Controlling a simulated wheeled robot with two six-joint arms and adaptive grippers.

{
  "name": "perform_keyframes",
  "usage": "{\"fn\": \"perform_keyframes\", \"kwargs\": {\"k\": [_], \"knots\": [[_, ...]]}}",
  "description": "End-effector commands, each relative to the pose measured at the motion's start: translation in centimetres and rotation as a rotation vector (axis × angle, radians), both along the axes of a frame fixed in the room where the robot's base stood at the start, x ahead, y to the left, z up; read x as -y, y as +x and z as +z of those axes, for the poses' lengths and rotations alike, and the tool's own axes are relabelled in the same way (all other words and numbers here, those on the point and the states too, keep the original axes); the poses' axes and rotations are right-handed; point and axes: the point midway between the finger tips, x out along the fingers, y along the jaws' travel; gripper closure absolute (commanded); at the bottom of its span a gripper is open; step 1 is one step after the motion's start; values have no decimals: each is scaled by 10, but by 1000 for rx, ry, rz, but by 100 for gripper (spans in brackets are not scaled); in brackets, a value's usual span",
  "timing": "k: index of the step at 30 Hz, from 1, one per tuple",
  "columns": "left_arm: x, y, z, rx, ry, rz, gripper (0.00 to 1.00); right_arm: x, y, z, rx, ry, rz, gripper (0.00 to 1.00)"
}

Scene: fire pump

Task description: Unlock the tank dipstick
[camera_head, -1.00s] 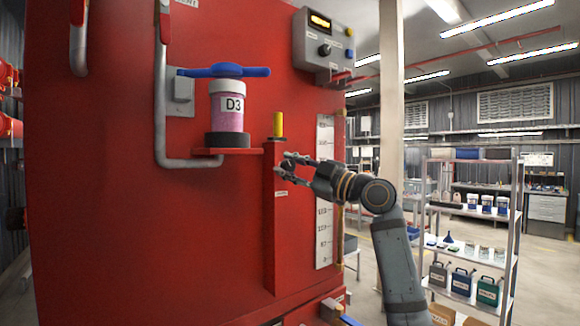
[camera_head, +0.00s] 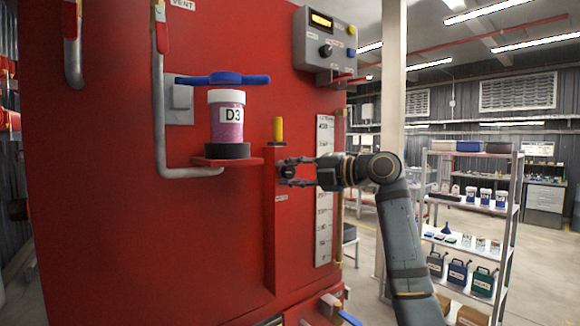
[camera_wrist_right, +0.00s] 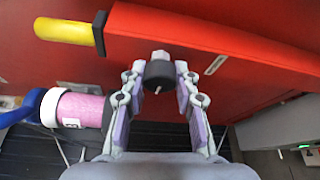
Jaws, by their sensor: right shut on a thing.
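The dipstick shows as a yellow handle (camera_head: 278,129) standing upright at the top of a narrow red tube (camera_head: 274,210) on the tank's front. It also shows in the right wrist view as a yellow handle (camera_wrist_right: 64,30) with a dark collar. A black knob (camera_wrist_right: 160,73) sticks out from the side of the tube, below the handle. My right gripper (camera_head: 288,172) is level at the tube's upper part, and its fingers are shut on the knob, one on each side. The wrist view shows both fingers (camera_wrist_right: 160,80) around it. My left gripper is out of view.
A control box (camera_head: 325,45) hangs above right. Storage shelves (camera_head: 470,215) stand farther right.

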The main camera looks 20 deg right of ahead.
Motion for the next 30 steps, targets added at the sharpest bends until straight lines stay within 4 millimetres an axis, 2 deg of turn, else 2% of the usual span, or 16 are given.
{"fn": "perform_keyframes", "kwargs": {"k": [3,12,30], "knots": [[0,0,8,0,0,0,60,0,0,2,25,-75,1,100],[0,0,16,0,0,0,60,0,0,0,70,-199,0,100],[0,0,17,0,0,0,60,0,0,-2,84,-238,0,100]]}}
